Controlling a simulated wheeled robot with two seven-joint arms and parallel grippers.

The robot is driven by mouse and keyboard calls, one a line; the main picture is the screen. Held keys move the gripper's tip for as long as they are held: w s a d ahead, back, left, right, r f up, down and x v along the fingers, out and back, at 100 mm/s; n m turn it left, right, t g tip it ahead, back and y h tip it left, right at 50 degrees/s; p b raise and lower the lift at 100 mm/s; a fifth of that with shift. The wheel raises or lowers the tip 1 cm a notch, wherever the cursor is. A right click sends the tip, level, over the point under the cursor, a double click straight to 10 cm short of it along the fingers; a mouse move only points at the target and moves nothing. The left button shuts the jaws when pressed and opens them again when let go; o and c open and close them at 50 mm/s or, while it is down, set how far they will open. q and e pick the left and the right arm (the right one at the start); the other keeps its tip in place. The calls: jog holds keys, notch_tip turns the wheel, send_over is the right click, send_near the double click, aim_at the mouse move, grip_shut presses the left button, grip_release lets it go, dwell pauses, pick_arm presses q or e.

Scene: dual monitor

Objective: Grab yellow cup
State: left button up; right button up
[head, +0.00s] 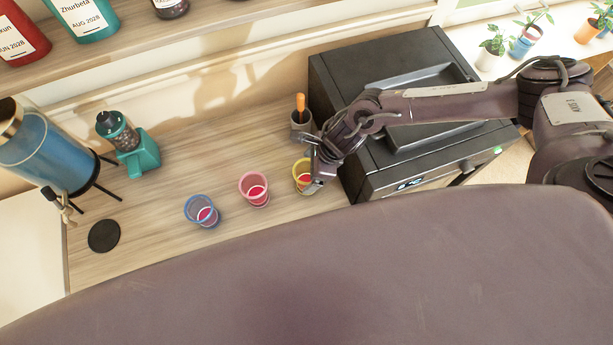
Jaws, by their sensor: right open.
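The yellow cup (301,172) stands upright on the wooden counter, at the left front corner of the black machine. My right gripper (314,184) is at the cup's right side, with its fingers partly in front of the cup. The gripper is open; I cannot tell whether a finger touches the cup or reaches inside it. Part of the cup's right side is hidden by the gripper. My left gripper is not in view.
A pink cup (254,189) and a blue cup (201,211) stand to the left. A grey holder (301,121) with an orange-handled tool is behind the gripper. The black machine (335,75) blocks the right. A teal grinder (139,155) and blue tank (45,150) stand far left.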

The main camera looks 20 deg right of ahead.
jog(key=shift+c, duration=0.5)
jog(key=c, duration=1.2)
jog(key=shift+c, duration=0.6)
jog(key=shift+r, duration=0.15)
